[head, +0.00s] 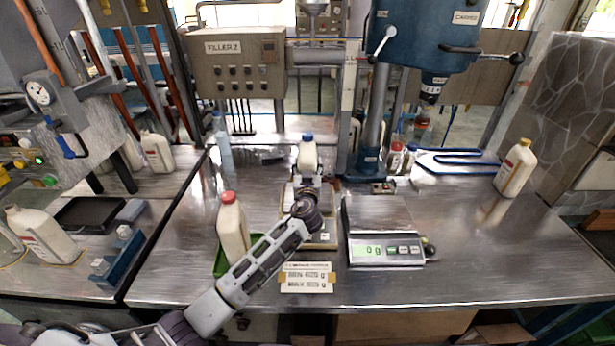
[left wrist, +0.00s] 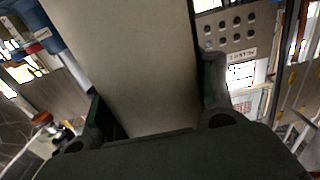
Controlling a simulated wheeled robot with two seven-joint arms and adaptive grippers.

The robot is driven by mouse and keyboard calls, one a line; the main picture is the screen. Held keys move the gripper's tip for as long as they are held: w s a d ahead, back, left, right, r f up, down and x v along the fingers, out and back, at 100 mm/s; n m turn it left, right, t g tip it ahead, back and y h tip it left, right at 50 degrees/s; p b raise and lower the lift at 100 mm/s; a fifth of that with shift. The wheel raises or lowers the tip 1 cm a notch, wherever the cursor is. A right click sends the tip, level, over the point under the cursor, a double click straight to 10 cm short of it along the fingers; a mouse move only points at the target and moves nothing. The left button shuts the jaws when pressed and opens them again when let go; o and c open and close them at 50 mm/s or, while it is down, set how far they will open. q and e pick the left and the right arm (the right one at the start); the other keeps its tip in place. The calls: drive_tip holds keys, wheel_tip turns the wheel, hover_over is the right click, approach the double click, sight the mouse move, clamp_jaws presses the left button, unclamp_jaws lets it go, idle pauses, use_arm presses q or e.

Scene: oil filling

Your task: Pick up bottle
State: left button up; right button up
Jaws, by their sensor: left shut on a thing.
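A white bottle with a blue cap (head: 308,156) is upright near the middle of the bench in the head view. My left gripper (head: 306,181) reaches it from the front and is shut on it. In the left wrist view the bottle's pale body (left wrist: 138,65) fills the space between the two dark fingers of my left gripper (left wrist: 158,105). The bottle's lower part is hidden behind the gripper, so I cannot tell whether it touches the surface below. My right gripper is not in view.
A red-capped bottle (head: 232,226) stands in a green tray (head: 222,262) beside my left arm. A scale (head: 384,250) reading 0 sits to the right. A yellow-capped bottle (head: 515,168) stands far right. The bench's right front (head: 500,265) is clear.

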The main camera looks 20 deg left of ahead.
sight(307, 139)
use_arm(q)
clamp_jaws()
wheel_tip(307, 139, up, 9)
drive_tip(key=shift+f, duration=0.2)
drive_tip(key=shift+r, duration=0.85)
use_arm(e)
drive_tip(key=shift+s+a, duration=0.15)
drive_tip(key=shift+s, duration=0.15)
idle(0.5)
